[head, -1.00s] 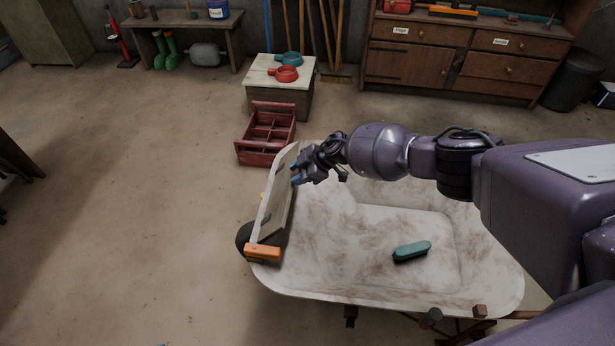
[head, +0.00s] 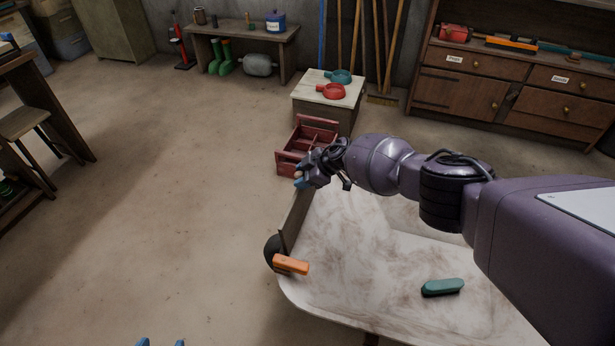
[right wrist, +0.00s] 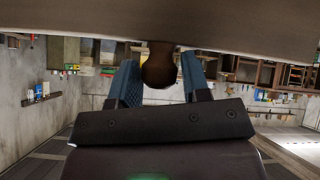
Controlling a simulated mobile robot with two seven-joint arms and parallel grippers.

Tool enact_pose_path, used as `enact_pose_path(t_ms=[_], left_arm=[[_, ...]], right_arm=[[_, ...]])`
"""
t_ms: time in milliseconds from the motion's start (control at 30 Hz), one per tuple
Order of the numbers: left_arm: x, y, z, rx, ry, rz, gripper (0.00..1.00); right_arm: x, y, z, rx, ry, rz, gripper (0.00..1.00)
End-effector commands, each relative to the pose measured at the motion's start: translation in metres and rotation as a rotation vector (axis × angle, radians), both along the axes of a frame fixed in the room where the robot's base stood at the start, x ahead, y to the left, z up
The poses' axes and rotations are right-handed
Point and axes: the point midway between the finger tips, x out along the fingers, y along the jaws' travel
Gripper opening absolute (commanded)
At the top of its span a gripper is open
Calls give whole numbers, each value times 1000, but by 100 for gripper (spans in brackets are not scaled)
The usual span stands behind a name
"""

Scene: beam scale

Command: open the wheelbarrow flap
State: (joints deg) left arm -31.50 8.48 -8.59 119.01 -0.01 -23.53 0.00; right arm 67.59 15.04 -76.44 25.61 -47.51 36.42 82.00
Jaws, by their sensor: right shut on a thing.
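The wheelbarrow tray (head: 350,240) is pale and stained and fills the lower right of the head view. Its flap (head: 297,212) is a narrow grey-brown panel standing at the tray's left end. An orange handle (head: 290,264) sits at the flap's near corner. My right gripper (head: 303,178) is at the flap's far upper part. In the right wrist view its blue fingers (right wrist: 160,72) are shut on a round brown knob (right wrist: 158,67), below a broad grey-brown panel (right wrist: 160,25). Two blue fingertips of my left gripper (head: 162,342) show apart at the bottom edge; nothing shows between them.
A green brush-like block (head: 442,287) lies in the tray. A red wooden carrier (head: 293,157) stands on the floor just behind my right gripper. A small box table (head: 312,92) with red and teal pans is beyond.

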Motion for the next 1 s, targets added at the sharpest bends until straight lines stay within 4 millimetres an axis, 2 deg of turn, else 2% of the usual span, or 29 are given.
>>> enact_pose_path(t_ms=[33, 400, 433, 533, 1000], left_arm=[[-1, 0, -3, 1, 5, 0, 64], [-6, 2, -6, 3, 15, 1, 64], [-6, 2, -6, 3, 15, 1, 64], [-7, 2, -6, 3, 17, 1, 64], [-6, 1, -5, 1, 14, 2, 64]], right_arm=[[-4, 3, -8, 0, 7, 2, 0], [-6, 3, -12, -3, 9, 5, 0], [-6, 3, -12, -3, 10, 5, 44], [-7, 4, -13, -4, 11, 6, 60], [-9, 4, -13, -4, 16, 13, 60]])
